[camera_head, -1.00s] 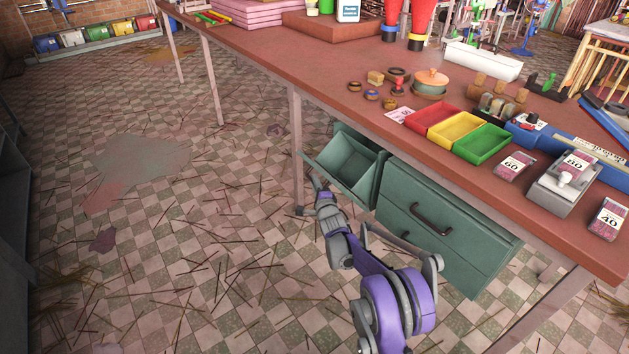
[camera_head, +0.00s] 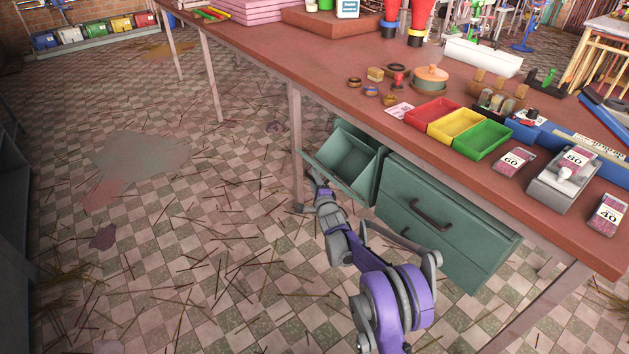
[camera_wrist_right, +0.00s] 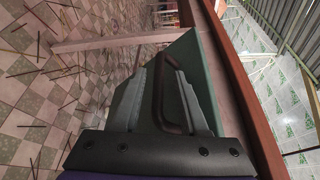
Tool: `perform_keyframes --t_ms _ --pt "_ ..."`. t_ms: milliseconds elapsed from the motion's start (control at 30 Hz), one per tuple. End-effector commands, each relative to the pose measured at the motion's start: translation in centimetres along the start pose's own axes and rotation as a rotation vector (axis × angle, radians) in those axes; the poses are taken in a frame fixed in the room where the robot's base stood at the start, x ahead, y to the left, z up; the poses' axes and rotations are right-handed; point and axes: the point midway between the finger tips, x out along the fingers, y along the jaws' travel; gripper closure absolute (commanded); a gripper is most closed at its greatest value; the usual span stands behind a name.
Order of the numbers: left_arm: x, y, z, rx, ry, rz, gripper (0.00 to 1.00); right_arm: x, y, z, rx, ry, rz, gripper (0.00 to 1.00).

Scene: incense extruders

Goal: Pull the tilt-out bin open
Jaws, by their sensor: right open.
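The green tilt-out bin (camera_head: 352,178) hangs under the near edge of the red-brown workbench, left of the drawers. It is tilted out, its top open, and its inside looks empty. My right gripper (camera_head: 318,182) is at the outer face of the bin's front. In the right wrist view, its two grey fingers (camera_wrist_right: 165,66) are open on either side of a dark bar handle (camera_wrist_right: 158,92) on the green front (camera_wrist_right: 205,85). Whether a finger touches the handle I cannot tell. My left gripper is not in view.
A green drawer unit (camera_head: 447,222) with a dark handle is right of the bin. A table leg (camera_head: 296,150) stands close to the bin's left side. The workbench top (camera_head: 330,68) overhangs both. The tiled floor (camera_head: 230,250) to the left is open, with scattered sticks.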

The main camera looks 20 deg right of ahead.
Motion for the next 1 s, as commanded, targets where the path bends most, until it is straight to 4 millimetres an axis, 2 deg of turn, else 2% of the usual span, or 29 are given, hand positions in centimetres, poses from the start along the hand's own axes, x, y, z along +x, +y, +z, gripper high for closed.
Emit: perform_keyframes --t_ms 167,400,600,767,1000 --pt "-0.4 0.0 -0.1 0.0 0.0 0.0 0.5 -1.7 -0.1 0.0 0.0 0.0 0.0 0.55" --pt "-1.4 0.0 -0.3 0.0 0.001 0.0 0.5 -6.6 -0.2 0.0 0.001 0.001 -0.001 0.55" --pt "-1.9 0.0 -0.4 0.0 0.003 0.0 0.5 -9.7 -0.1 0.0 -0.001 0.001 0.0 0.55" --pt "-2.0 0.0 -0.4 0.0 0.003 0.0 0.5 -10.7 -0.1 -0.1 0.0 0.001 0.0 0.55" --pt "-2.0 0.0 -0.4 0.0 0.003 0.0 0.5 -10.8 0.0 -0.1 0.0 0.001 0.0 0.55"
